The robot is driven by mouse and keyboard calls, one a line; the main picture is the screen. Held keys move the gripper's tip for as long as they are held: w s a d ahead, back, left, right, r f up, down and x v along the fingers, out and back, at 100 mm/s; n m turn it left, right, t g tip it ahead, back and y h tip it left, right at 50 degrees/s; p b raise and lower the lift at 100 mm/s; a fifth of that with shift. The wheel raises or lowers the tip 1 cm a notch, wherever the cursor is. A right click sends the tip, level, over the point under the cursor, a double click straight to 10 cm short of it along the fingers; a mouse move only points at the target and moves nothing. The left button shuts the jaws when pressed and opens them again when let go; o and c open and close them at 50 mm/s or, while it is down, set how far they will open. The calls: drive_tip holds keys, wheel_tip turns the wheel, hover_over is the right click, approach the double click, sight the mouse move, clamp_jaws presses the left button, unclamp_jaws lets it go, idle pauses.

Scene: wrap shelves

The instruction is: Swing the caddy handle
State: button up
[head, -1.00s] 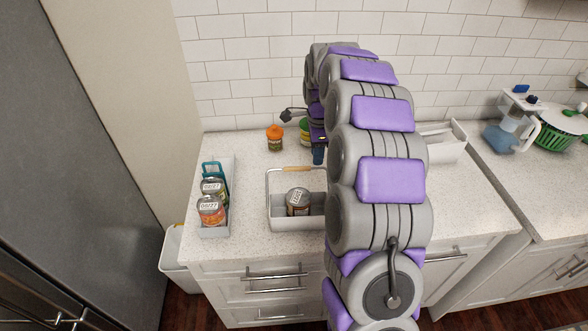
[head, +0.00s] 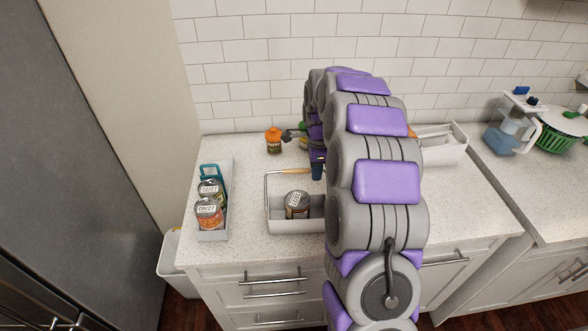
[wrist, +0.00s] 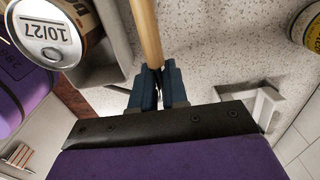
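The grey caddy (head: 285,226) stands on the counter with its wire handle raised and a wooden grip (head: 289,171) across the top. One can (head: 297,204) sits inside it. My gripper (head: 317,168) is at the right end of the wooden grip, in front of the wall. In the wrist view, the wooden grip (wrist: 147,30) runs down to my gripper (wrist: 158,75), whose blue fingers lie close on either side of its end. Whether they press on it cannot be told. My arm hides the caddy's right part.
A grey bin (head: 212,234) with cans and a teal-handled item stands left of the caddy. An orange-lidded jar (head: 273,141) is behind it. A white container (head: 440,150), a water pitcher (head: 510,125) and a green colander (head: 555,138) are at right.

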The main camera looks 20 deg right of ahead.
drive_tip(key=shift+d, duration=0.1)
drive_tip(key=shift+c, duration=0.3)
drive_tip(key=shift+s+a+r+p, duration=0.15)
drive_tip(key=shift+s+r+p, duration=0.1)
drive_tip(key=shift+s+r, duration=0.3)
drive_tip(key=shift+s+a+r+p, duration=0.15)
drive_tip(key=shift+s+r+p, duration=0.15)
drive_tip(key=shift+r, duration=0.35)
drive_tip(key=shift+s, duration=0.2)
drive_tip(key=shift+s+a+r, duration=0.2)
drive_tip(key=shift+s+r, duration=0.2)
drive_tip(key=shift+s, duration=0.05)
drive_tip(key=shift+s+a+r, duration=0.15)
drive_tip(key=shift+s+r, duration=0.25)
drive_tip(key=shift+s, duration=0.2)
